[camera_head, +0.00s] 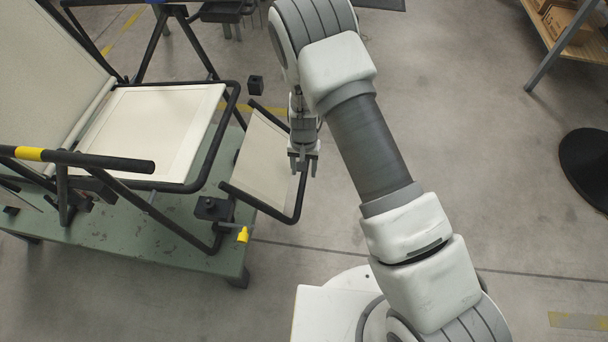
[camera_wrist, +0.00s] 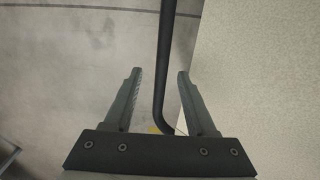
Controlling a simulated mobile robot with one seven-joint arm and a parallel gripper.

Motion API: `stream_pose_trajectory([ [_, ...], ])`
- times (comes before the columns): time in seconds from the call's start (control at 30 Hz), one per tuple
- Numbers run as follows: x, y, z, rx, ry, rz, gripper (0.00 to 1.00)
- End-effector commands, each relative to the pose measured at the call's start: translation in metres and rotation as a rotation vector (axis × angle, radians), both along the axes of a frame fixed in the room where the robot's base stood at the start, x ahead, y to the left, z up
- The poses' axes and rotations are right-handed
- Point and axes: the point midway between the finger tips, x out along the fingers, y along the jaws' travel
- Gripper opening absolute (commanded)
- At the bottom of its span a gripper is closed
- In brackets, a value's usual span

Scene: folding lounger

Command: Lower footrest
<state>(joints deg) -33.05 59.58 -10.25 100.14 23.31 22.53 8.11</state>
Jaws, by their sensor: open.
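The folding lounger's cream seat (camera_head: 150,132) stands on the left in the head view. Its footrest (camera_head: 265,163), a cream panel in a black tube frame, extends from the seat's right side and slopes. My gripper (camera_head: 303,172) is at the footrest's outer edge. In the wrist view my gripper (camera_wrist: 158,85) is open, with the black footrest tube (camera_wrist: 166,60) running between its two fingers. The cream footrest panel (camera_wrist: 265,80) fills the right side there. I cannot tell whether a finger touches the tube.
The lounger stands on a green platform (camera_head: 130,240). A yellow-tipped lever (camera_head: 243,234) sits by the frame's lower right corner. A wooden shelf (camera_head: 570,35) is at the top right and a black disc (camera_head: 585,168) at the right edge. The floor between is clear.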

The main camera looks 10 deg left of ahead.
Motion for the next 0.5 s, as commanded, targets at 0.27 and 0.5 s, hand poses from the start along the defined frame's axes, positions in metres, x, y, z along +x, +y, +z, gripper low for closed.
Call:
stream_pose_trajectory([
  [0.27,0.000,-0.001,0.070,0.000,0.000,-0.001,0.56],
  [0.5,0.000,-0.002,0.096,-0.003,0.002,-0.003,0.56],
])
